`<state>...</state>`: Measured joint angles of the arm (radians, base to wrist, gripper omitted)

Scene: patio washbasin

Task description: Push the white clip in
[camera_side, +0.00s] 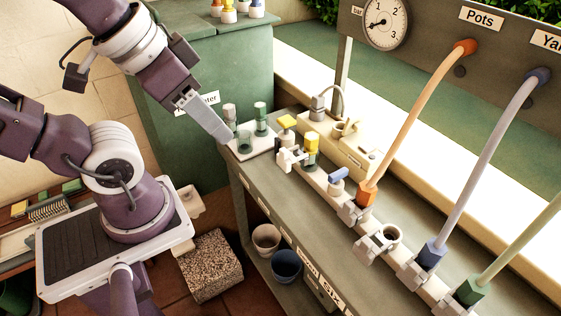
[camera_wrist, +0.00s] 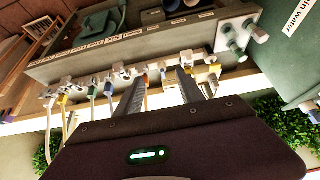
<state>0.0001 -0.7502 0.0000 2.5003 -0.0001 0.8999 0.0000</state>
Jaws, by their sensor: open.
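A row of white fittings runs along the bench in the side view. A white clip (camera_side: 290,158) sticks out in front of the fitting with a yellow-topped plug (camera_side: 311,148). Another white clip (camera_side: 371,247) sticks out beside an empty round socket (camera_side: 392,234). I cannot tell which one the task names. My gripper (camera_side: 226,137) is raised at the bench's far left end, apart from both clips. In the wrist view my gripper (camera_wrist: 159,80) has its two fingers spread with nothing between them. White fittings (camera_wrist: 122,70) show small beyond the fingers.
A white tray (camera_side: 240,156) with grey and green pieces is by my fingertips. Orange (camera_side: 410,120), lilac and green hoses rise from plugs to the back panel. A blue-handled valve (camera_side: 338,174) stands in the row. Pots (camera_side: 266,240) sit below the bench.

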